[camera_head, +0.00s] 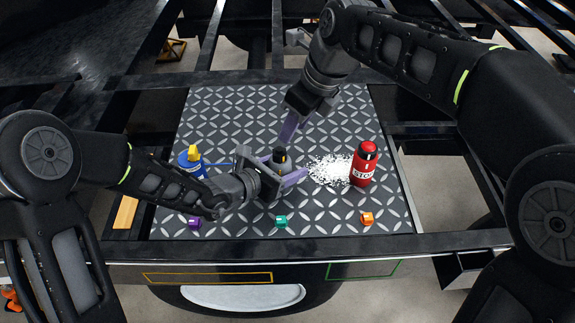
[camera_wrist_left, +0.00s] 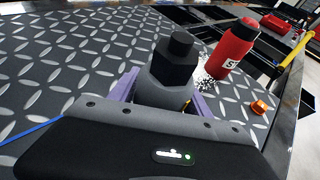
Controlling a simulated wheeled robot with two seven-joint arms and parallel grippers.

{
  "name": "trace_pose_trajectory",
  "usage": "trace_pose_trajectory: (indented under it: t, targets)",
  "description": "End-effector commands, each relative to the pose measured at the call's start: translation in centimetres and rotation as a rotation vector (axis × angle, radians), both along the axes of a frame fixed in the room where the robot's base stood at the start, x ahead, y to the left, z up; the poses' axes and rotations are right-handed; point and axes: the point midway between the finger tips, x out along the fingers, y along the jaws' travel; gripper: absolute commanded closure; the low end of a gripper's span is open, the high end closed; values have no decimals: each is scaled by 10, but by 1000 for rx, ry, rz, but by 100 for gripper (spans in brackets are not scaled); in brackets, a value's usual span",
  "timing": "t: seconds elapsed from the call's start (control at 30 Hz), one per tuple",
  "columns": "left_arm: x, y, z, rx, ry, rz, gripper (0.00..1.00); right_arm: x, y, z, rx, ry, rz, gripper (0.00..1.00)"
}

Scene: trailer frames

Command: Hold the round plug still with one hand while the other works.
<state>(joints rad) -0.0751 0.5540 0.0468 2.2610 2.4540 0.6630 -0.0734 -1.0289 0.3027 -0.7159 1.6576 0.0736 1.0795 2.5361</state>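The round plug (camera_head: 280,155), black and grey with a stepped top, stands upright near the middle of the patterned metal plate (camera_head: 235,115). My left gripper (camera_head: 284,181) is low at the plug, its purple fingers on either side and apparently closed against it. In the left wrist view the plug (camera_wrist_left: 172,66) stands between these fingers, with its lower part hidden by the gripper body. My right gripper (camera_head: 291,129) comes down from above, its purple fingers just behind and above the plug, apart from the plate. Its finger gap is not clear.
A red bottle marked STOP (camera_head: 363,167) stands right of the plug beside white granules (camera_head: 328,171). A blue can with a yellow top (camera_head: 193,164) stands left, by a blue cable. Small purple (camera_head: 194,223), teal (camera_head: 281,221) and orange (camera_head: 367,218) pieces lie along the front.

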Motion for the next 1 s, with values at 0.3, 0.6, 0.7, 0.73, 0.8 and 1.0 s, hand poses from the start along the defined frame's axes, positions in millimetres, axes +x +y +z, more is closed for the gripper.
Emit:
trace_pose_trajectory:
  t: [0.3, 0.6, 0.7, 0.73, 0.8, 1.0]
  targets:
    - [0, 0, 0, 0, 0, 0, 71, 0, 0, 0, 0, 0, 0, 64]
    - [0, 0, 0, 0, 0, 0, 95, 0, 0, 0, 0, 0, 0, 64]
    - [0, 0, 0, 0, 0, 0, 95, 0, 0, 0, 0, 0, 0, 64]
    - [0, 0, 0, 0, 0, 0, 95, 0, 0, 0, 0, 0, 0, 64]
    - [0, 0, 0, 0, 0, 0, 95, 0, 0, 0, 0, 0, 0, 64]
    - [0, 0, 0, 0, 0, 0, 95, 0, 0, 0, 0, 0, 0, 64]
